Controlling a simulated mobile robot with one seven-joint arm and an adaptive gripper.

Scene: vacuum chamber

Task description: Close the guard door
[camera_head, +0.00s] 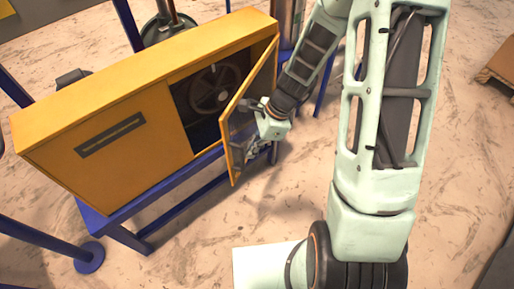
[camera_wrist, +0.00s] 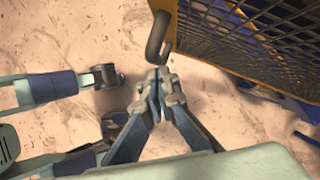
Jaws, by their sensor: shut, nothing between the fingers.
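The guard door (camera_head: 237,128) is a yellow frame with a dark mesh panel. It stands open on the right end of the yellow housing (camera_head: 105,140), swung out toward the front. Through the opening a dark wheel (camera_head: 214,90) shows inside. In the wrist view the door's mesh (camera_wrist: 255,35) fills the upper right, and a dark curved handle (camera_wrist: 157,35) sticks out from its yellow edge. My gripper (camera_wrist: 160,75) is shut and empty, with its fingertips just below the handle. I cannot tell whether they touch it. In the head view my gripper (camera_head: 256,108) is beside the door's outer face, partly hidden.
The housing stands on a blue frame (camera_head: 150,205). A blue post with a round foot (camera_head: 88,257) is at the lower left. A wooden pallet (camera_head: 498,65) lies at the upper right. The floor in front of the housing is clear.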

